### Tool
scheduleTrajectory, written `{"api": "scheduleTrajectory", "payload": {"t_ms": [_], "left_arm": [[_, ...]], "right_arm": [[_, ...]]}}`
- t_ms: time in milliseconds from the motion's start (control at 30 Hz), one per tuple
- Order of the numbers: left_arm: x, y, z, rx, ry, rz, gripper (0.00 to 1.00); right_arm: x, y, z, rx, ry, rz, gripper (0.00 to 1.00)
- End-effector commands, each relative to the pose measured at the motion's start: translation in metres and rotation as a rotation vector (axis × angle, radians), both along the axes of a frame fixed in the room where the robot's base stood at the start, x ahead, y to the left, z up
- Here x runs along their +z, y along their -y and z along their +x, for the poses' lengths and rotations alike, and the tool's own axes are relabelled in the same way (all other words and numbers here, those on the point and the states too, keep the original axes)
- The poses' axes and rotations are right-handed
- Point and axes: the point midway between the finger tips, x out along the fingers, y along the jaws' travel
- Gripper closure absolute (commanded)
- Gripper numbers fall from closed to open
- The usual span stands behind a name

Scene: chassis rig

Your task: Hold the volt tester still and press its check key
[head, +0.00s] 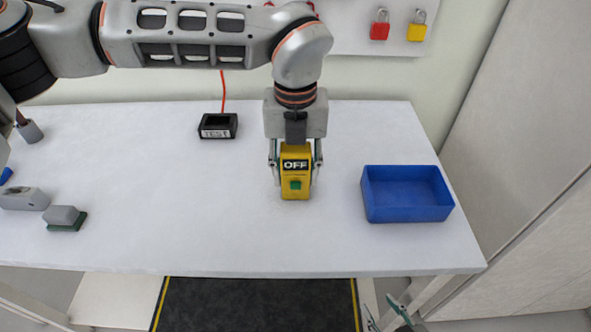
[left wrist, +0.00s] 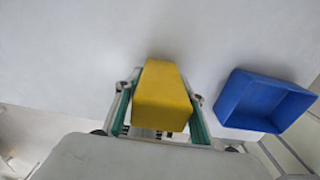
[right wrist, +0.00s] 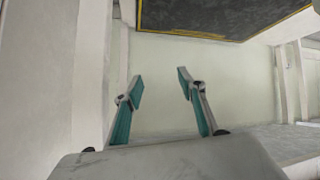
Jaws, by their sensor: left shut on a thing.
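The volt tester (head: 295,172) is a yellow block with a black display reading OFF and a green check key (head: 295,184) on its face. My left gripper (head: 295,165) is shut on it from above, one finger on each side. The tester is upright at the table's middle right; I cannot tell whether its base touches the table. In the left wrist view the tester (left wrist: 162,95) sits between the teal finger pads. My right gripper (right wrist: 158,82) is open and empty; its fingertips show in the head view at the bottom, off the table's front edge.
A blue open bin (head: 405,215) stands right of the tester on the white table (head: 180,220). A black holder (head: 218,126) labelled TEST, with an orange cable, is at the back. Grey items (head: 65,215) lie at the left. Padlocks (head: 380,28) hang on the wall board.

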Motion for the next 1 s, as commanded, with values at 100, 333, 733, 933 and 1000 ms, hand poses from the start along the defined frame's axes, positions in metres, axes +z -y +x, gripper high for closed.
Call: {"api": "scheduleTrajectory", "payload": {"t_ms": [100, 333, 733, 933, 1000], "left_arm": [[-0.0039, -0.0005, -0.0011, -0.001, -0.005, 0.003, 0.87], [-0.0046, -0.0006, -0.0014, -0.002, -0.006, 0.004, 0.87], [-0.0053, -0.0008, -0.0018, -0.002, -0.007, 0.004, 0.87], [-0.0055, -0.0008, -0.002, -0.002, -0.008, 0.005, 0.87], [-0.0056, -0.0009, -0.0021, -0.002, -0.008, 0.005, 0.87]], "right_arm": [[-0.001, -0.0001, -0.0004, 0.001, -0.001, 0.0, 0.6], [-0.0013, -0.0003, -0.0005, 0.001, -0.001, 0.0, 1.0], [-0.0016, -0.0004, -0.0006, 0.0, -0.002, 0.0, 1.0], [-0.0017, -0.0004, -0.0007, 0.0, -0.002, 0.0, 1.0], [-0.0018, -0.0004, -0.0008, 0.0, -0.002, 0.0, 1.0]]}}
